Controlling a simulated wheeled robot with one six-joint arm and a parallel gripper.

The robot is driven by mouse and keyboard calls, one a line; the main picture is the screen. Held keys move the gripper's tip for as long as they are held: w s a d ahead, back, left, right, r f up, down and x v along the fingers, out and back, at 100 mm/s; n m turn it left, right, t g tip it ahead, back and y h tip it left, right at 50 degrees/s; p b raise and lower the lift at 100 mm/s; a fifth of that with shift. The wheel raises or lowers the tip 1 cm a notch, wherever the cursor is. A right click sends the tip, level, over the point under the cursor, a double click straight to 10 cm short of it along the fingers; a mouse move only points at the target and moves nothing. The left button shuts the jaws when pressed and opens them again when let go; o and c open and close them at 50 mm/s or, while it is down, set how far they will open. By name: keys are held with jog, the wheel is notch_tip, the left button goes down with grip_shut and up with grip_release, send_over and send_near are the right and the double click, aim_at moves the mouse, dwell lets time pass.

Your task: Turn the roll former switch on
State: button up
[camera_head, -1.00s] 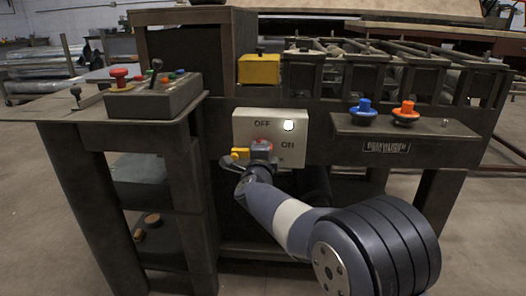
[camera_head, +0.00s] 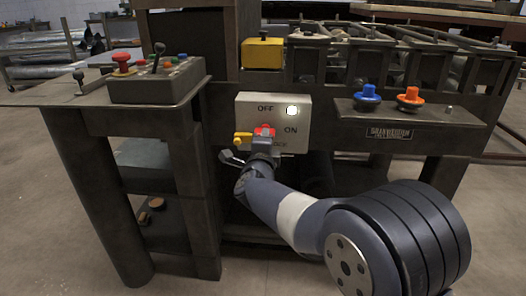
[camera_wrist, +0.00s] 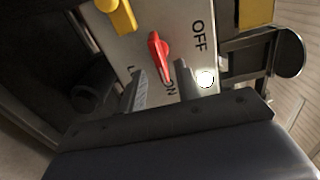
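The roll former switch is a red handle (camera_head: 265,130) on a white panel (camera_head: 301,108) marked OFF at the top and ON at the right. In the wrist view the red handle (camera_wrist: 157,52) lies lengthwise, one end toward the ON label. I cannot tell which end is its pointer. My gripper (camera_head: 264,143) is at the panel, just below the handle in the head view. In the wrist view my gripper (camera_wrist: 160,74) has its two fingers apart, with the handle's lower end between or just beyond the tips. Contact cannot be told.
A yellow lever (camera_head: 242,138) is left of the red handle. A lit white lamp (camera_head: 292,111) is on the panel. A yellow box (camera_head: 262,53) sits above. Blue (camera_head: 367,93) and orange (camera_head: 410,97) knobs are on a shelf at right. A control box (camera_head: 157,82) stands at left.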

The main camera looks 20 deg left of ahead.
jog(key=p+v, duration=0.1)
jog(key=v, duration=0.6)
dwell(0.3)
jog(key=b+x, duration=0.1)
jog(key=x, duration=1)
jog(key=shift+b, duration=0.4)
jog(key=shift+s, duration=0.1)
